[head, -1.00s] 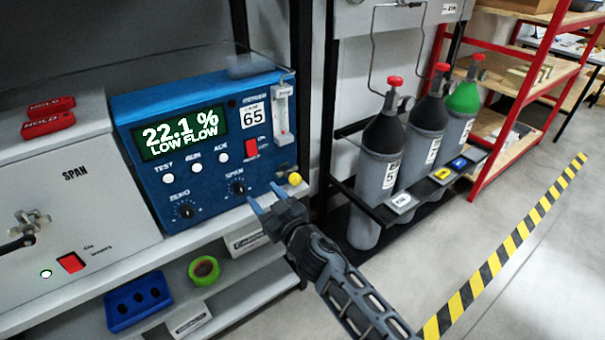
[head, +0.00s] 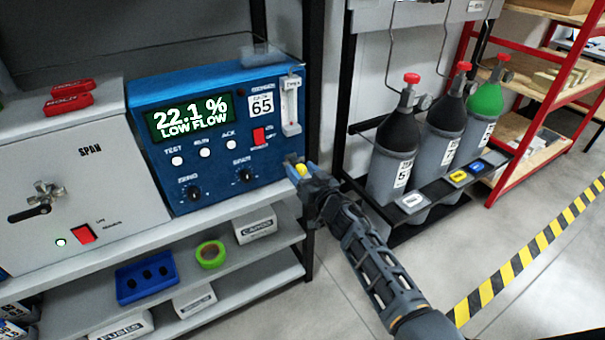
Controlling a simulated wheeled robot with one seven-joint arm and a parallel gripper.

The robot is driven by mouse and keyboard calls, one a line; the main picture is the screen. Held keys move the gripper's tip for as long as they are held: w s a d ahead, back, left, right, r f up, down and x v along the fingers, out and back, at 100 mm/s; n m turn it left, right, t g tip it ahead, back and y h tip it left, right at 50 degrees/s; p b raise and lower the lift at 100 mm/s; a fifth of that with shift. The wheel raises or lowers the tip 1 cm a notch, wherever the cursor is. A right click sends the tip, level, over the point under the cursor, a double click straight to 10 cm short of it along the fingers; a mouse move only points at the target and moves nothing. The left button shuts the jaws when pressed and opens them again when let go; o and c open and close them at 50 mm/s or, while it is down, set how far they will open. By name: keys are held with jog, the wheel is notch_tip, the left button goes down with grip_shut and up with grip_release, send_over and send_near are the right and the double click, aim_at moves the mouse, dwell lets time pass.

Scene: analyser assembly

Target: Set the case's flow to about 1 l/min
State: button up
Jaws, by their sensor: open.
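The blue analyser case (head: 215,95) stands on the shelf and its green display (head: 188,118) reads "22.1 %" and "LOW FLOW". A clear flow tube (head: 291,102) is on the right of its front. Below the tube is a yellow knob (head: 302,171). My gripper (head: 302,168) is open at the yellow knob, with its fingers around or close beside it. I cannot tell whether they touch it. The float level in the tube is too small to read.
A grey SPAN box (head: 80,165) with a valve handle stands left of the case. Gas cylinders (head: 397,155) with red and green tops stand in a rack to the right. A lower shelf (head: 170,275) holds a blue block and green tape. Striped tape (head: 520,262) marks the floor.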

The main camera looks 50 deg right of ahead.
jog(key=shift+w, duration=0.1)
jog(key=shift+c, duration=0.5)
jog(key=c, duration=1)
jog(key=shift+o, duration=0.2)
